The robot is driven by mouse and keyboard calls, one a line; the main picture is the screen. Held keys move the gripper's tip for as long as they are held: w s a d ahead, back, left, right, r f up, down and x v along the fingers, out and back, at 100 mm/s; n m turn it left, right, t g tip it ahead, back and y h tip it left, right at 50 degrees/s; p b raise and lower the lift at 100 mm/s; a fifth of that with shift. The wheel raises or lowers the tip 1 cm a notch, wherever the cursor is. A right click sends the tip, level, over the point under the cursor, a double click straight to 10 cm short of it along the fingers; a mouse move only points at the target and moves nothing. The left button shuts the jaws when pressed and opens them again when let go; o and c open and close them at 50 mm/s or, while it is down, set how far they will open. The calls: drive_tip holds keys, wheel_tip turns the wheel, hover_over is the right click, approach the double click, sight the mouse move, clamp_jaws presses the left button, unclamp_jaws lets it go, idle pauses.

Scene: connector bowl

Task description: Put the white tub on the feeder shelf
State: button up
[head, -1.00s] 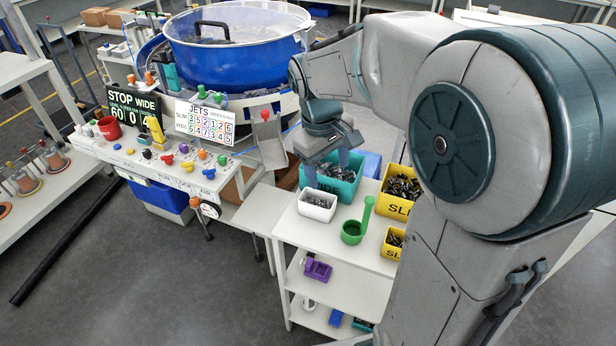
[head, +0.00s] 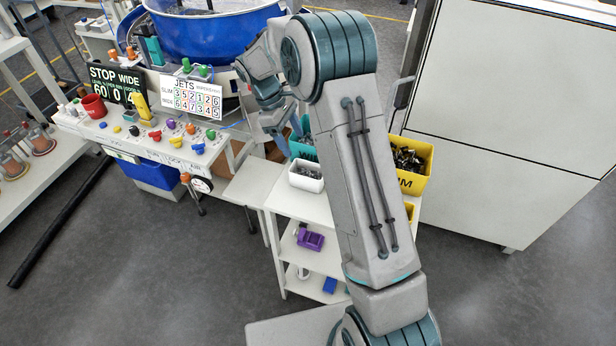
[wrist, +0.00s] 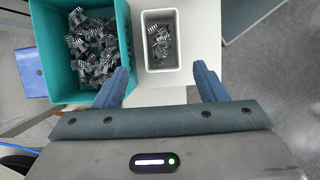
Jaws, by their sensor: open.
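The white tub (head: 306,178) is a small open box with dark metal parts in it. It stands on the white cart top beside the teal bin (head: 297,150). In the wrist view the tub (wrist: 146,44) is upright, in line with the gap between my fingers. My gripper (wrist: 162,72) is open and empty, with one finger toward each side of the tub's near end; I cannot tell the height gap. In the head view my gripper (head: 280,138) is up and left of the tub. A small bare white shelf (head: 252,184), seemingly the feeder shelf, sits left of the cart.
The teal bin (wrist: 40,60) of metal parts stands close left of the tub. A yellow bin (head: 412,180) is at the cart's right, partly behind my arm. The blue bowl feeder (head: 205,38) and control panel (head: 150,140) are at the left.

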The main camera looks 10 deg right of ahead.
hover_over(308, 172)
drive_tip(key=s+a, duration=0.2)
drive_tip(key=f, duration=0.4)
drive_tip(key=f+p, duration=0.1)
drive_tip(key=f, duration=0.1)
drive_tip(key=shift+w+a+f, duration=0.15)
drive_tip(key=shift+w, duration=0.1)
drive_tip(key=p+x, duration=0.2)
drive_tip(key=x, duration=0.2)
drive_tip(key=shift+s+f, duration=0.15)
drive_tip(key=shift+f, duration=0.5)
drive_tip(key=shift+f+b, duration=0.25)
drive_tip(key=shift+b, duration=0.15)
drive_tip(key=c, duration=0.8)
drive_tip(key=shift+r, duration=0.15)
drive_tip(key=shift+c, duration=0.2)
